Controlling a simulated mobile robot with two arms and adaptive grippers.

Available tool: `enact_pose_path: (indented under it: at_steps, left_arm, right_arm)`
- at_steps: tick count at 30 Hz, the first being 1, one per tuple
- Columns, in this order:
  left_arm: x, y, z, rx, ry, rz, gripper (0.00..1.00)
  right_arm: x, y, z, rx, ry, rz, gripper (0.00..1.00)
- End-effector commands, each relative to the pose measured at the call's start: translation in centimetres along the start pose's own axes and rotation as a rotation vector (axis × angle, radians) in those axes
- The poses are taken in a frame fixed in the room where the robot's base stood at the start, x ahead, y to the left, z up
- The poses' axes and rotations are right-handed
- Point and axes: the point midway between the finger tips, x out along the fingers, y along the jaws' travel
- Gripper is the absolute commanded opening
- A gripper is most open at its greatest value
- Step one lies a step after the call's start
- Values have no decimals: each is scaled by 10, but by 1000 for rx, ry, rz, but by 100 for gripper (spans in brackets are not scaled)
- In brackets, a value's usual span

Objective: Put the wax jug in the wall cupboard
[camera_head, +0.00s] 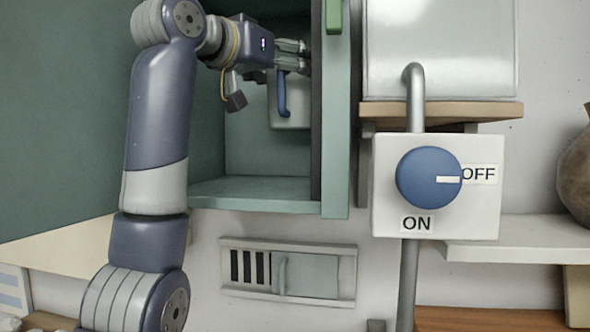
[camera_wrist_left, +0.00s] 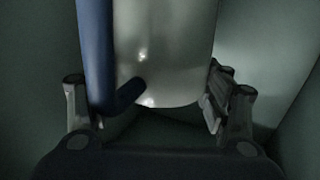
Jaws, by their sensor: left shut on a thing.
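The wax jug (camera_head: 296,113) is pale with a blue handle and is partly hidden behind my gripper and the cupboard's right frame. In the left wrist view the jug (camera_wrist_left: 170,50) fills the space between the fingers, with its handle at the left finger. My left gripper (camera_head: 300,55) is shut on the jug and reaches inside the wall cupboard (camera_head: 260,192). The jug's lower edge appears above the cupboard floor, with a gap under it. The left gripper's fingers (camera_wrist_left: 150,105) also show in the wrist view. My right gripper is not in view.
The cupboard's teal door (camera_head: 60,120) stands open at the left. The cupboard's right frame (camera_head: 335,150) is close to the jug. A switch box (camera_head: 385,220) with a blue knob (camera_head: 425,177) turned to OFF is to the right. A vent (camera_head: 310,275) is below.

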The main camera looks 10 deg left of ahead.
Motion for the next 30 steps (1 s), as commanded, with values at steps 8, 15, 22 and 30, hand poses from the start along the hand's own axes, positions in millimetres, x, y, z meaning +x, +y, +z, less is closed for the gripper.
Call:
enact_pose_path:
  at_steps: [8,15,22,30]
  left_arm:
    - [0,0,9,0,4,1,10]
    - [0,0,39,-1,4,1,10]
    - [-1,0,54,0,6,1,10]
    - [-1,0,73,0,4,0,10]
  right_arm:
    - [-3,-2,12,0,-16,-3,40]
    - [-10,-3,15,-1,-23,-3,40]
    - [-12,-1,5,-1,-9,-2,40]
    - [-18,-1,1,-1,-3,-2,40]
